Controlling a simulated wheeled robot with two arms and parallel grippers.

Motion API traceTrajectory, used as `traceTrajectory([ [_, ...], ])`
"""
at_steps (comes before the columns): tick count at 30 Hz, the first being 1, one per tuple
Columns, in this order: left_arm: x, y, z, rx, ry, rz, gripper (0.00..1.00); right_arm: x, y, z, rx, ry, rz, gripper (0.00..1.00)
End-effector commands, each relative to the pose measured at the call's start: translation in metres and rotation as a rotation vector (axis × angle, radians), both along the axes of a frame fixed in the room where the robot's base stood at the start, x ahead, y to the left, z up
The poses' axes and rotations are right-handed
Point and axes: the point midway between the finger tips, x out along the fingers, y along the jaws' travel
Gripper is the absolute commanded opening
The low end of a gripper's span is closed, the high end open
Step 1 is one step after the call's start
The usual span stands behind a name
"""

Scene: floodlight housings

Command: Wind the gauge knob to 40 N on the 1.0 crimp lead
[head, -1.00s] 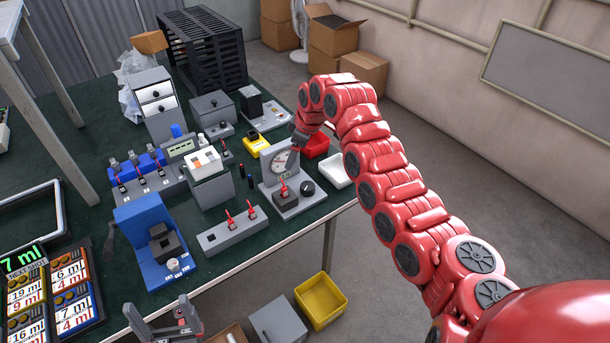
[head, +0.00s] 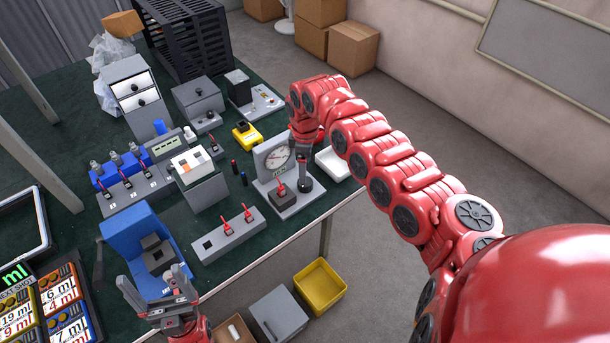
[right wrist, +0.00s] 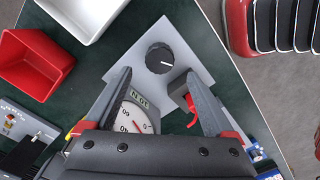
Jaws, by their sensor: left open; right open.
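The grey gauge (head: 273,158) stands on its plate near the table's front edge, with a round white dial. In the right wrist view the dial (right wrist: 136,122) is partly hidden by my gripper, and its reading is not clear. The black gauge knob (right wrist: 160,58) with a white mark sits on the plate just beyond my right fingertips, lined up between them. My right gripper (right wrist: 156,76) is open and empty, pointing down over the plate. A red lever (head: 281,189) on a dark block stands beside the knob. My left gripper (head: 152,280) is open and empty at the front edge.
A red bin (right wrist: 35,65) and a white tray (right wrist: 88,12) lie beside the gauge plate. A grey block with red levers (head: 228,234) and a blue fixture (head: 135,238) stand left of it. A yellow bin (head: 320,286) is below the table edge.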

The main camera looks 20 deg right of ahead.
Motion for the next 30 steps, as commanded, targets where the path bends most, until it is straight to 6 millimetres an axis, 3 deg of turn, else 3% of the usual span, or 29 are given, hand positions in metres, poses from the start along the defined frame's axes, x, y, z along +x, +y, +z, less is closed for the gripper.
traceTrajectory([
  [9,0.000,0.000,0.009,0.000,0.000,0.000,0.89,0.000,0.001,-0.054,0.002,0.000,0.001,0.89],
  [21,0.000,0.000,0.010,0.000,0.000,0.000,0.89,0.000,0.000,-0.063,0.000,-0.001,0.000,0.89],
  [30,0.000,0.000,0.010,0.000,0.000,0.000,0.89,0.000,0.000,-0.063,0.000,-0.001,-0.001,0.36],
])
